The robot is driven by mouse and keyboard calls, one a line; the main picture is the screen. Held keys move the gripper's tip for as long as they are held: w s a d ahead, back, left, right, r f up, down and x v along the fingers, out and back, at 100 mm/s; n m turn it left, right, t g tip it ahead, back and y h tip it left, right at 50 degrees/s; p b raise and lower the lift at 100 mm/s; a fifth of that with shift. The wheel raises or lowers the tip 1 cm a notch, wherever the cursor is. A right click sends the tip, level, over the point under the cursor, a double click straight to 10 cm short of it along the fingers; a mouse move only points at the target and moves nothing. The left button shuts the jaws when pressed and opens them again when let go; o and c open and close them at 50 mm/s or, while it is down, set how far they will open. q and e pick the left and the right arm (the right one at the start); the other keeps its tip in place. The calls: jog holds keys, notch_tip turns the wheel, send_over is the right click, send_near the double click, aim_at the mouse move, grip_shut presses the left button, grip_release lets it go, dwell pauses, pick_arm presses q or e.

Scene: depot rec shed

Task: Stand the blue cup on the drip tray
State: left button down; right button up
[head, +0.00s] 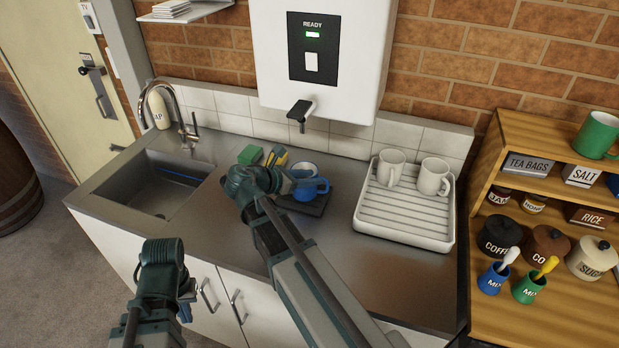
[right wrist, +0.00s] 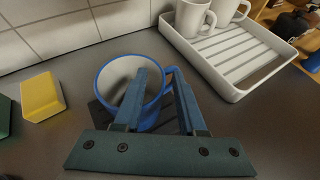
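The blue cup (head: 311,188), white inside, is upright on the dark drip tray (head: 316,209) on the steel counter. It also shows in the right wrist view (right wrist: 112,80), with the dark tray (right wrist: 98,112) beneath it. My right gripper (head: 288,182) is at the cup. In the right wrist view its fingers (right wrist: 160,72) are apart: one reaches over the cup's opening, the other is outside near the handle. Contact with the cup wall is unclear. My left gripper (head: 187,294) hangs in front of the counter, away from the cup; its fingers are mostly hidden.
The boiler spout (head: 300,112) is above and behind the tray. A sink (head: 160,187) is at the left. A white drying rack (head: 405,226) with two mugs stands right; bare counter lies in front.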

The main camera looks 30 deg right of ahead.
jog(key=shift+o, duration=0.2)
jog(key=shift+r, duration=0.15)
jog(key=shift+a+r+p, duration=0.2)
jog(key=shift+p, duration=0.1)
jog(key=shift+f+p+v, duration=0.45)
jog(key=shift+p+v, duration=1.9)
jog(key=shift+v, duration=3.45)
jog(key=s+a+f+m+y, duration=0.2)
jog(key=a+f, duration=0.1)
jog(key=s+a+f+m+y, duration=0.2)
jog(key=a+m, duration=0.1)
jog(key=s+a+f+m+y, duration=0.2)
jog(key=s+a+f+m, duration=0.1)
jog(key=shift+a+f+g, duration=0.1)
jog(key=shift+f+g, duration=0.3)
jog(key=s+a+f+m+g+y, duration=0.1)
jog(key=s+a+f+m+y, duration=0.2)
jog(key=a, duration=0.6)
jog(key=s+m+y, duration=0.2)
jog(key=s+m, duration=0.1)
jog(key=m, duration=0.1)
jog(key=shift+s+a+y, duration=0.2)
jog(key=shift+a+y, duration=0.1)
jog(key=shift+a, duration=0.1)
jog(key=shift+f, duration=0.1)
